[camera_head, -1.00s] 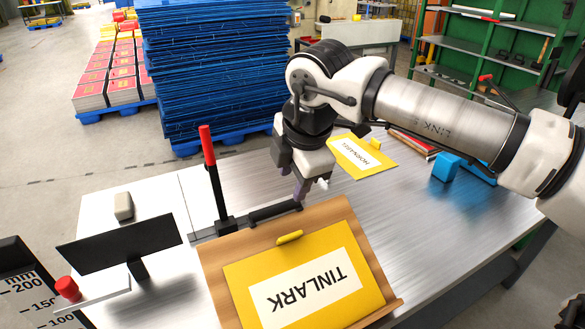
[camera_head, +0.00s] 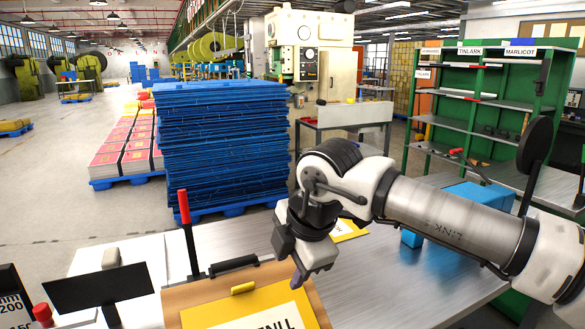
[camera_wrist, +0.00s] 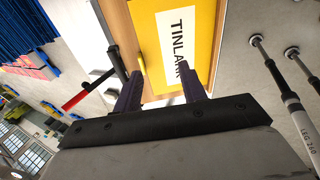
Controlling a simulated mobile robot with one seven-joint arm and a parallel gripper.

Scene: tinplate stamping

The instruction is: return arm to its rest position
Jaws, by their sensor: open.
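My gripper (camera_head: 299,279) hangs over the metal bench, just above the back right edge of a wooden board. In the wrist view its two dark fingers (camera_wrist: 157,88) stand apart with nothing between them. My arm is bent, with the elbow up, and comes in from the right. A yellow card (camera_head: 255,308) with a white label lies on the wooden board (camera_head: 172,303); the wrist view reads its label as TINLARK (camera_wrist: 180,45). The card is apart from the fingers as far as I can tell.
A red-handled lever (camera_head: 186,225) stands upright left of the gripper. A black plate (camera_head: 98,290) is at the front left. A blue block (camera_head: 411,238) and a second yellow card (camera_head: 349,229) lie on the bench (camera_head: 440,285). A tall blue stack (camera_head: 222,140) and green shelving (camera_head: 430,100) stand behind.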

